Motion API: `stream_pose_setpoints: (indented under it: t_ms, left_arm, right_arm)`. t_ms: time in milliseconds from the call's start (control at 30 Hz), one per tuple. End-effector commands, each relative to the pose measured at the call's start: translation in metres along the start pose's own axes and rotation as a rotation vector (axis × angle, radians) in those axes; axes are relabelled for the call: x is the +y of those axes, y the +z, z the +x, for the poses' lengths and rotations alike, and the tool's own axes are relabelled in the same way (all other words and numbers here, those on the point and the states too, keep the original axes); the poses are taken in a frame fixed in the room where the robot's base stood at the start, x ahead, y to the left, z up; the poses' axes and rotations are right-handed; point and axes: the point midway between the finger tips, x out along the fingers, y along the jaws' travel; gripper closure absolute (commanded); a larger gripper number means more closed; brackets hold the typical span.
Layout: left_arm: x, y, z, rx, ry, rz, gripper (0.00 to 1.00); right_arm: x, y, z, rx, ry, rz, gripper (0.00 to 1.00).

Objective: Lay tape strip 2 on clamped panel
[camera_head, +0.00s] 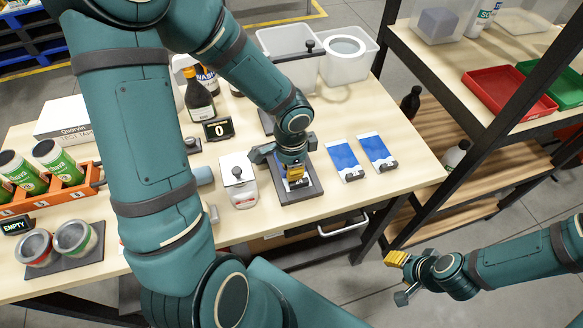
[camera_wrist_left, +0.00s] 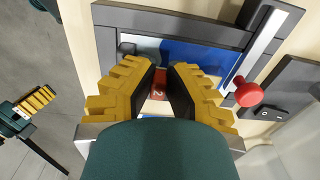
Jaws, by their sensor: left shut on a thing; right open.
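The panel, blue and white, lies in a dark clamp frame (camera_head: 283,198) on the table. In the left wrist view the panel (camera_wrist_left: 205,55) shows beyond my fingers, inside the frame's bars. My left gripper (camera_head: 295,178) is over the panel, pointing down, with yellow fingers (camera_wrist_left: 162,78). It is shut on a small red piece marked 2, tape strip 2 (camera_wrist_left: 158,93), mostly hidden between the fingers. I cannot tell whether the strip touches the panel. My right gripper (camera_head: 396,258) is open and empty, off the table's front right edge.
Two blue and white panels (camera_head: 345,160) (camera_head: 376,152) lie right of the frame. A white container (camera_head: 239,183) stands left of it. A red knob (camera_wrist_left: 248,92) sits on the clamp. Bottles (camera_head: 199,98), a counter display (camera_head: 218,130), cans (camera_head: 55,160) and white tubs (camera_head: 291,57) stand around.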

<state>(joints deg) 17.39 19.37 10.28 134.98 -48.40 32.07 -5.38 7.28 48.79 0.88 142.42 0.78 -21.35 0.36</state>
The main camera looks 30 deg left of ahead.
Motion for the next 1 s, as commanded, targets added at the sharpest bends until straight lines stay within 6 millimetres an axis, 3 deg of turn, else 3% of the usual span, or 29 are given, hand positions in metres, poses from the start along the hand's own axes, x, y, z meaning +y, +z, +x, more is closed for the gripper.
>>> stream_pose_setpoints:
  t_ms: [700, 733, 800, 1000]
  left_arm:
    - [0.003, 0.002, 0.015, -0.007, 0.009, 0.0, 1.0]
    - [0.003, 0.003, 0.016, -0.008, 0.01, 0.0, 0.81]
    - [0.004, 0.003, 0.016, -0.008, 0.011, 0.0, 0.6]
    - [0.004, 0.003, 0.016, -0.008, 0.012, -0.001, 0.6]
  right_arm:
    - [0.004, 0.006, 0.012, -0.012, -0.001, -0.004, 0.53]
    - [0.004, 0.006, 0.012, -0.012, -0.001, -0.004, 0.53]
    - [0.004, 0.006, 0.012, -0.011, -0.001, -0.004, 0.53]
    - [0.004, 0.006, 0.012, -0.011, -0.002, -0.004, 0.53]
